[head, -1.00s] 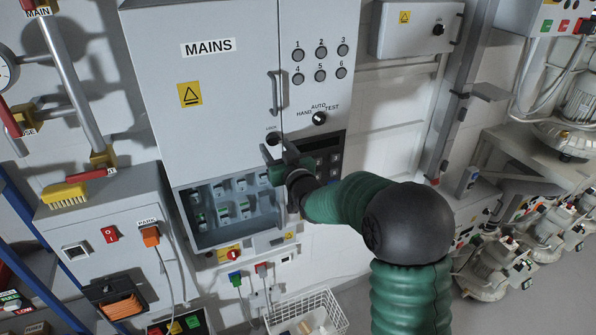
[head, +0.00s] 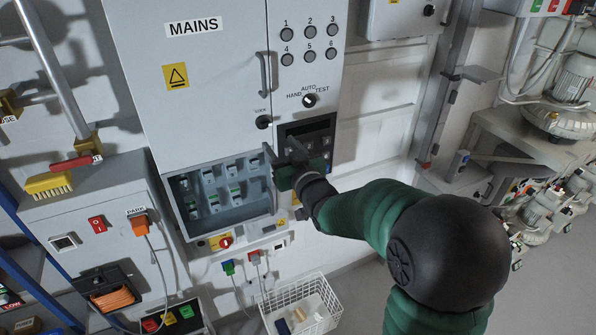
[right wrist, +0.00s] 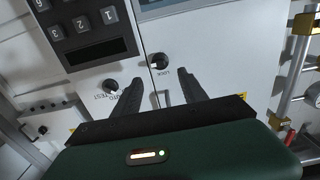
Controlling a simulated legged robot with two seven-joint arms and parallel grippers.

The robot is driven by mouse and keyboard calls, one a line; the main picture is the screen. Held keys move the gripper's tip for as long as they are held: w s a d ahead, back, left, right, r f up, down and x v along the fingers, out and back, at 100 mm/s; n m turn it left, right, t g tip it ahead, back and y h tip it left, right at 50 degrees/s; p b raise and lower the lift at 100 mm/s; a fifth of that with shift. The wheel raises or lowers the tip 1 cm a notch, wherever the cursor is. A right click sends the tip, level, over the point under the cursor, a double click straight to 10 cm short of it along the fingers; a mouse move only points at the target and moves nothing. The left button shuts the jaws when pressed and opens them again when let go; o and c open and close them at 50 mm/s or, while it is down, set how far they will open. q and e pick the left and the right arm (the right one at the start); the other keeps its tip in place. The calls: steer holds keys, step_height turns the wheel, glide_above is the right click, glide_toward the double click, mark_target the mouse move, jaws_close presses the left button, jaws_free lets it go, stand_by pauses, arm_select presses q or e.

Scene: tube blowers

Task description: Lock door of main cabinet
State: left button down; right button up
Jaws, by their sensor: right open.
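The main cabinet (head: 215,75) is grey with a MAINS label, and its upper door lies shut. A black lock knob (head: 263,122) sits at the door's lower right, below the vertical handle (head: 264,75). My right gripper (head: 283,152) is open and empty, just below and right of the lock knob in the head view. In the right wrist view the knob (right wrist: 158,62) lies between and beyond the two open fingertips (right wrist: 159,75), apart from them. My left gripper is not in view.
A mode selector knob (head: 309,100) and numbered buttons (head: 309,32) are right of the door. A dark keypad panel (head: 318,128) is beside my gripper. An open breaker compartment (head: 222,227) lies below. A white wire basket (head: 300,305) stands on the floor.

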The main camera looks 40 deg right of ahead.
steer(key=b+v, duration=0.1)
steer(key=v, duration=0.8)
steer(key=shift+s+b, duration=0.3)
steer(key=shift+s, duration=0.15)
steer(key=shift+d, duration=0.1)
steer(key=shift+w, duration=0.1)
